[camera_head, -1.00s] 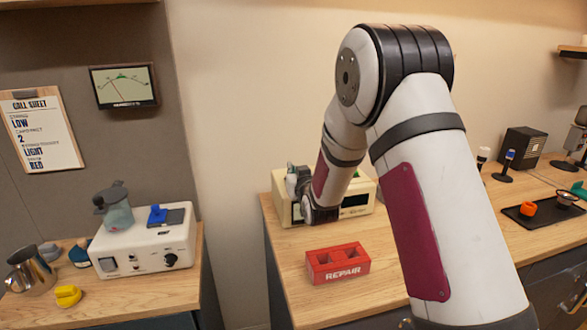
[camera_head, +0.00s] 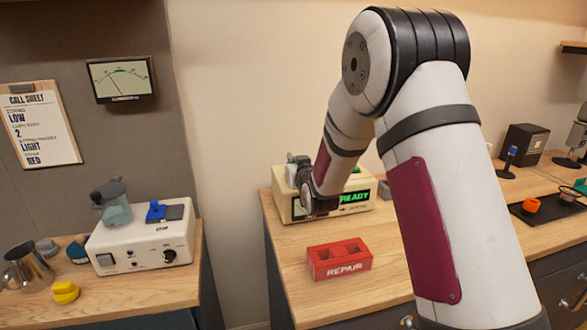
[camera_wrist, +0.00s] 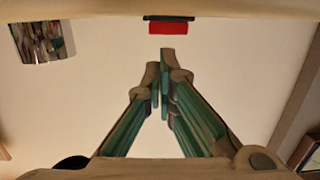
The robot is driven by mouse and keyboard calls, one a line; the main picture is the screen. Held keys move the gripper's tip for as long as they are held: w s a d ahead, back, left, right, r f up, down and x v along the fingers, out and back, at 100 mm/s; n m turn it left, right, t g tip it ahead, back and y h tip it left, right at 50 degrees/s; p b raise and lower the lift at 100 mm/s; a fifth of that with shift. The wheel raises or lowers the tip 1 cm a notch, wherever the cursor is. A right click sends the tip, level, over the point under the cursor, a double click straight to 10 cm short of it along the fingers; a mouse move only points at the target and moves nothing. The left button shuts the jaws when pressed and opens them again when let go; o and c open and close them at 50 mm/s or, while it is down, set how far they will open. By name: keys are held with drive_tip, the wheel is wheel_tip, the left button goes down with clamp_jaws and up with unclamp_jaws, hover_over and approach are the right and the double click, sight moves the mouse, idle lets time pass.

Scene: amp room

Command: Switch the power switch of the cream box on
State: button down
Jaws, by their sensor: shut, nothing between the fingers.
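The cream box (camera_head: 361,208) stands on the wooden counter behind the red repair box. Its display (camera_head: 354,198) is lit and reads "READY" in green. My gripper (camera_wrist: 165,58) is at the left part of the box and covers part of its front in the head view. In the wrist view, its fingers are shut together and empty, with the tips just below a red switch (camera_wrist: 172,28) with a dark strip along its top. A small gap shows between tips and switch in the picture; contact cannot be told. The switch is hidden in the head view.
A red repair box (camera_head: 339,261) with open slots sits in front of the cream box. A white box (camera_head: 140,250) with a jug (camera_head: 117,212) on top stands on the left counter. A dark tray (camera_head: 545,216) lies at the right. A wall meter (camera_head: 121,79) hangs at left.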

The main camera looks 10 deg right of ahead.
drive_tip(key=r, duration=0.2)
drive_tip(key=shift+s+r, duration=0.3)
drive_tip(key=shift+r, duration=0.05)
drive_tip(key=s+r, duration=0.3)
drive_tip(key=s, duration=0.5)
drive_tip(key=shift+s, duration=0.25)
drive_tip(key=s+r+g+p, duration=0.2)
drive_tip(key=s+g, duration=1)
drive_tip(key=s, duration=3.1)
drive_tip(key=shift+s+r, duration=0.15)
drive_tip(key=shift+r, duration=0.45)
